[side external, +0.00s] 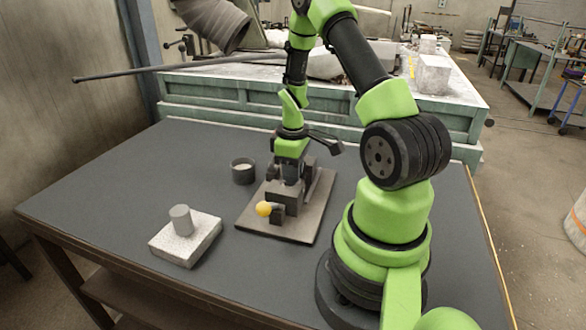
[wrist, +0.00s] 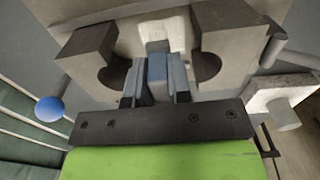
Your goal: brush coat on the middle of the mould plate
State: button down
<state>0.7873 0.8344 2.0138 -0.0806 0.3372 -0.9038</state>
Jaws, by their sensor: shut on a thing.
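In the side view my gripper (side external: 290,166) points down over a brown base plate (side external: 252,222) that carries a grey mould block (side external: 283,195). In the wrist view my gripper (wrist: 157,90) is shut on a narrow blue-grey piece, likely the brush handle (wrist: 157,72). A pale piece (wrist: 178,32) shows just beyond the fingertips, between two grey blocks with rounded notches (wrist: 85,52). Whether the brush tip touches the mould plate is hidden. A dark cup (side external: 243,171) with pale contents stands left of the base plate.
A white block (side external: 187,245) with a grey cylinder (side external: 181,219) stands front left. The table's (side external: 120,185) left side is clear.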

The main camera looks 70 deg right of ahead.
jog(key=shift+f, duration=0.15)
jog(key=shift+a, duration=0.15)
jog(key=shift+a, duration=0.5)
jog(key=shift+d+f, duration=0.1)
jog(key=shift+d, duration=1.2)
jog(key=shift+a, duration=1.35)
dwell(1.4)
jog(key=shift+d, duration=0.15)
jog(key=shift+d, duration=1.2)
